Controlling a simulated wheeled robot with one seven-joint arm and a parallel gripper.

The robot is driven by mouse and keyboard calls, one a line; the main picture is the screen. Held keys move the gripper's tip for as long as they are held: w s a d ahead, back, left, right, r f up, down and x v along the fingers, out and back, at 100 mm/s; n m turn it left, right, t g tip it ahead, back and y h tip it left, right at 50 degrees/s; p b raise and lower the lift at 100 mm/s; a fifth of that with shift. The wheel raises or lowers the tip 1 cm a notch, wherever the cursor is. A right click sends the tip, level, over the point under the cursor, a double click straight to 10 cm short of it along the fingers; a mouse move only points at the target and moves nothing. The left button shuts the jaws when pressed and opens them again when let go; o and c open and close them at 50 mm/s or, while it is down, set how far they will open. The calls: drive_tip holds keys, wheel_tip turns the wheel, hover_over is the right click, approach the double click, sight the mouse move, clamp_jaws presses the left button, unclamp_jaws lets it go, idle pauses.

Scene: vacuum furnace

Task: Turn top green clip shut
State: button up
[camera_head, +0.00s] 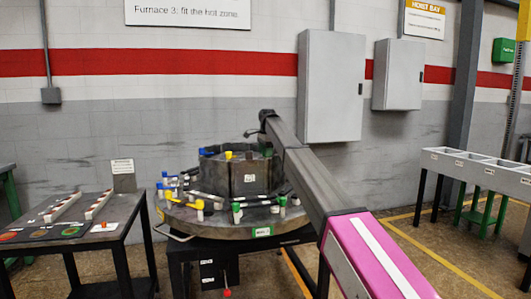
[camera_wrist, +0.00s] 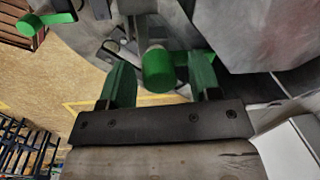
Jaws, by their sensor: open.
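In the wrist view, my gripper (camera_wrist: 160,82) is open, with its two green fingers apart. A green clip (camera_wrist: 157,70), with a rounded knob, shows between the fingers, nearer the middle than either one; I cannot tell whether they touch it. Another green clip (camera_wrist: 30,24) shows at the upper left, clear of the fingers. In the head view, the dark end of my arm reaches over the hot zone drum (camera_head: 245,178); my fingers are too small to tell there. Green clips (camera_head: 236,212) show on the near side of the round base (camera_head: 205,228).
Blue (camera_head: 166,182) and yellow (camera_head: 199,206) clips sit around the drum and base. A dark table (camera_head: 120,215) with parts stands at the left. Grey wall cabinets (camera_head: 331,88) are behind. A grey bin rack (camera_head: 470,168) stands at the right.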

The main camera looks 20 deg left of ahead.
drive_tip(key=c, duration=0.9)
drive_tip(key=shift+n, duration=0.3)
drive_tip(key=n, duration=0.3)
drive_tip(key=shift+n, duration=0.4)
drive_tip(key=n, duration=0.4)
drive_tip(key=shift+g, duration=0.4)
drive_tip(key=n, duration=0.9)
drive_tip(key=shift+g, duration=0.4)
drive_tip(key=shift+n, duration=0.4)
